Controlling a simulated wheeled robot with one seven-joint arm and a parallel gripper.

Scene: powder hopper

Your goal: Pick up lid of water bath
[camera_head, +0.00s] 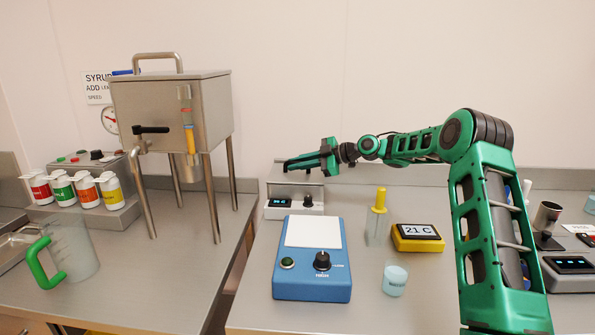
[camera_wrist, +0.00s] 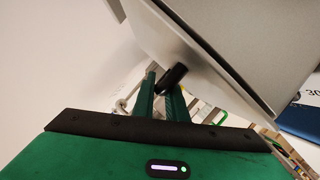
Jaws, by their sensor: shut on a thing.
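The water bath (camera_head: 294,201) is a steel box with a small lit display and a dark knob on its front, at the back of the right bench. Its flat steel lid (camera_wrist: 235,45) fills the upper right of the wrist view, tilted in the picture. My gripper (camera_head: 298,164) is at the top of the bath in the head view. In the wrist view, my gripper (camera_wrist: 168,88) is shut on the lid's black handle (camera_wrist: 173,77). I cannot tell whether the lid is clear of the bath. The gripper hides part of the lid in the head view.
A blue device (camera_head: 312,272) with a white top plate stands in front of the bath. A yellow-capped cylinder (camera_head: 378,200), a small beaker (camera_head: 395,280) and a yellow thermometer display (camera_head: 417,237) stand to the right. A steel hopper (camera_head: 172,110) on legs stands left, across a gap.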

